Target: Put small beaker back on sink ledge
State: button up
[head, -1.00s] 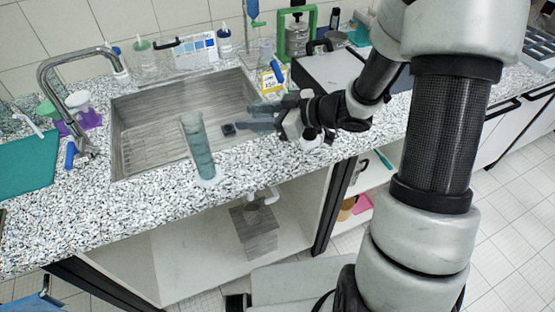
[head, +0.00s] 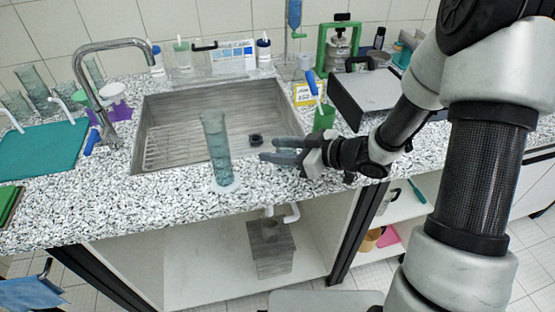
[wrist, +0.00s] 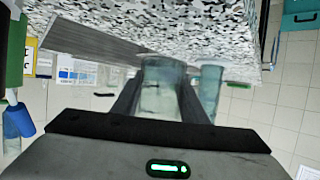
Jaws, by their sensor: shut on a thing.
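My gripper (head: 272,150) is at the right front of the sink, over or near the speckled front ledge (head: 160,197). Its fingers are shut on a clear bluish beaker (wrist: 163,88), seen between them in the wrist view. In the head view this beaker barely shows against the fingers. I cannot tell whether it touches the ledge. A tall clear cylinder (head: 216,150) stands upright on the front ledge left of my gripper. It also shows just right of the held beaker in the wrist view (wrist: 210,88).
The sink basin (head: 190,125) with a dark drain (head: 255,140) lies behind. The faucet (head: 112,46) is on its left. The front ledge left of the cylinder is clear.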

jog(key=shift+f, duration=1.45)
jog(key=shift+f+b, duration=0.1)
jog(key=shift+b, duration=0.2)
jog(key=shift+f, duration=0.1)
jog(key=o, duration=1.1)
jog(key=shift+d+r, duration=0.1)
jog(key=shift+r, duration=0.25)
jog(key=p+v, duration=0.2)
jog(key=v, duration=0.9)
jog(key=shift+s+d+r, duration=0.1)
jog(key=shift+s+d, duration=0.1)
jog(key=shift+d, duration=0.1)
